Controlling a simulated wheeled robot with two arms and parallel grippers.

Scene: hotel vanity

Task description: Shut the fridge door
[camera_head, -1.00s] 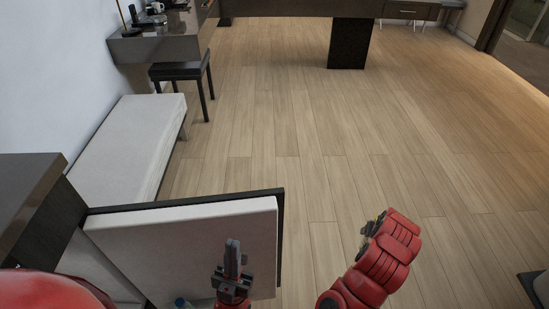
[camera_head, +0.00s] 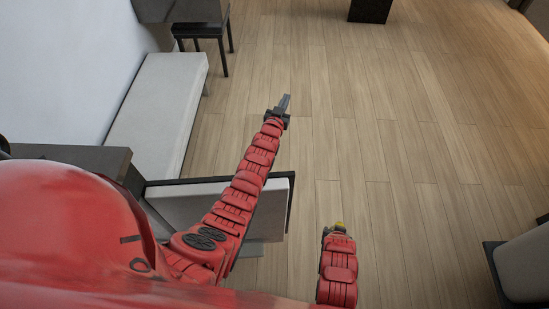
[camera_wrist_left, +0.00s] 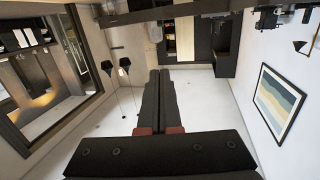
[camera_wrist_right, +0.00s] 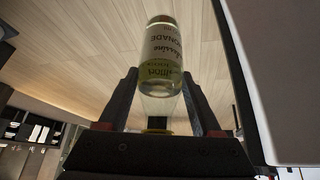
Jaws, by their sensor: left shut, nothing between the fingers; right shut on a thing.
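The fridge door (camera_head: 185,203) stands open in the head view, a pale panel with a dark edge jutting right from the dark cabinet (camera_head: 85,158). My left arm reaches across it and covers part of it. My left gripper (camera_head: 285,103) is shut and empty, beyond the door over the floor; its closed fingers (camera_wrist_left: 160,72) show in the left wrist view. My right gripper (camera_head: 339,226) is to the right of the door, shut on a lemonade bottle (camera_wrist_right: 161,60), which shows clearly in the right wrist view. A pale panel (camera_wrist_right: 288,70), probably the door, fills that view's right side.
A pale bench (camera_head: 158,110) runs along the left wall, with a dark stool (camera_head: 200,31) behind it. A dark-framed chair (camera_head: 525,265) stands at the lower right. The wooden floor (camera_head: 400,130) in the middle is clear.

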